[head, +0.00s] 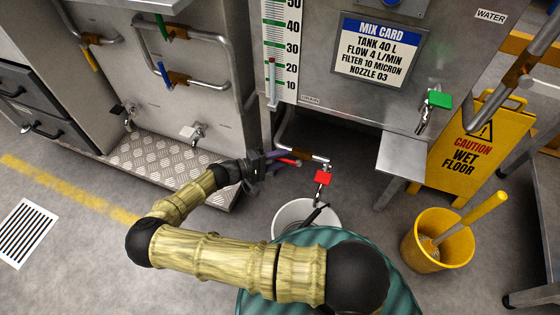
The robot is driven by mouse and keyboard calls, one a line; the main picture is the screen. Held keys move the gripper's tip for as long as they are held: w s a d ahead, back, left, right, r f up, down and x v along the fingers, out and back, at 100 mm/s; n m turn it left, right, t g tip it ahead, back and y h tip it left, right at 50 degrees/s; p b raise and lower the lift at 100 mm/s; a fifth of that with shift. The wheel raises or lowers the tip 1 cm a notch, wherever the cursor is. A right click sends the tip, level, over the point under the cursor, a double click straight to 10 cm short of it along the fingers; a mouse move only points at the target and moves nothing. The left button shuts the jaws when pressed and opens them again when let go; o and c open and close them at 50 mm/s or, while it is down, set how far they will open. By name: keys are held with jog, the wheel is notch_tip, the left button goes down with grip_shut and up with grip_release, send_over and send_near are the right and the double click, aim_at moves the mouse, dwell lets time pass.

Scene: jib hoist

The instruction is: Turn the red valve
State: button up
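The red valve (323,177) is a small tap with a flat red handle at the end of the drain pipe under the grey tank, in the middle of the head view. It hangs above a white bucket (292,213). My gripper (284,162) is left of the valve, pointing right towards it. Its fingers look a little apart, and it is not touching the red handle. A small red part shows at the fingers; I cannot tell what it is. The bucket's lower part is hidden behind my arm.
A green-handled tap (438,99) sits on the tank front, above a metal shelf (403,156). A white-handled tap (190,132) is at left, above a tread-plate step (160,157). A yellow wet-floor sign (478,150) and yellow bucket (422,250) stand at right.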

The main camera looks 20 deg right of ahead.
jog(key=shift+d, duration=0.25)
jog(key=shift+c, duration=0.3)
grip_shut()
